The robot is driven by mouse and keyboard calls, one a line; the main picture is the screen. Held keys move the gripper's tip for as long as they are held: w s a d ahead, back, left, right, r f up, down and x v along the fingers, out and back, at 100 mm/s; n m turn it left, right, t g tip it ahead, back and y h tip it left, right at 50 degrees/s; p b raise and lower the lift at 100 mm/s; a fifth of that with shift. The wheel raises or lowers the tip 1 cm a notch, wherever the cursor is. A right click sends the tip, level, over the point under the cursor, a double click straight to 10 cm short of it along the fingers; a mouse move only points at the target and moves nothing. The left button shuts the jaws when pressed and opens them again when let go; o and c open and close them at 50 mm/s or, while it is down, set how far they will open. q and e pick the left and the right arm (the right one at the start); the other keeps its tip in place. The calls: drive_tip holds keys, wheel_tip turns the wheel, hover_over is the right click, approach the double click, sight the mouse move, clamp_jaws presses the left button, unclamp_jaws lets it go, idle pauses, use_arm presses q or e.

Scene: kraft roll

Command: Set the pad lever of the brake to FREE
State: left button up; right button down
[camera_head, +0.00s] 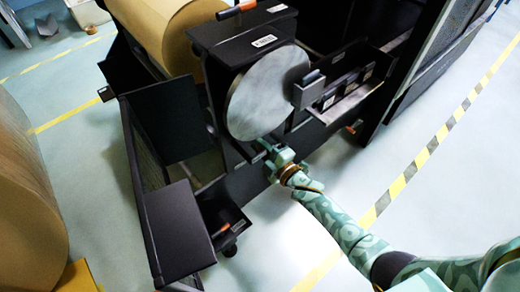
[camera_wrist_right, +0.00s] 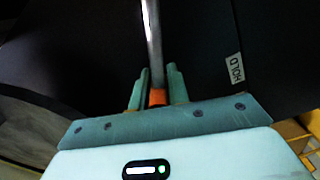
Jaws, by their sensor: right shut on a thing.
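My right gripper (camera_head: 268,147) is at the lower edge of the large grey brake disc (camera_head: 262,95) in the head view. In the right wrist view my right gripper (camera_wrist_right: 158,88) is shut on the orange grip of the pad lever, whose metal rod (camera_wrist_right: 153,40) runs up out of the frame. The gripper hides this grip in the head view. A white HOLD label (camera_wrist_right: 233,69) sits on the dark panel to the right of the rod. No FREE label can be read. My left gripper is not in view.
A dark machine frame (camera_head: 178,225) stands around the disc. A grey block (camera_head: 308,90) sits at the disc's right edge. Other orange handles show at the top (camera_head: 240,7) and right (camera_head: 355,127). A kraft roll (camera_head: 165,30) is behind; the right floor is clear.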

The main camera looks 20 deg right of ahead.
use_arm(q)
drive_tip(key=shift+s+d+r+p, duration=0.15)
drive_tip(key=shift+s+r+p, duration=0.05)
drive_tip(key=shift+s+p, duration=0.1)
use_arm(e)
drive_tip(key=shift+w+d+r, duration=0.1)
drive_tip(key=shift+d+r, duration=0.25)
drive_tip(key=shift+r, duration=0.1)
drive_tip(key=shift+d+r, duration=0.1)
drive_tip(key=c, duration=1.3)
unclamp_jaws()
drive_tip(key=shift+c, duration=0.2)
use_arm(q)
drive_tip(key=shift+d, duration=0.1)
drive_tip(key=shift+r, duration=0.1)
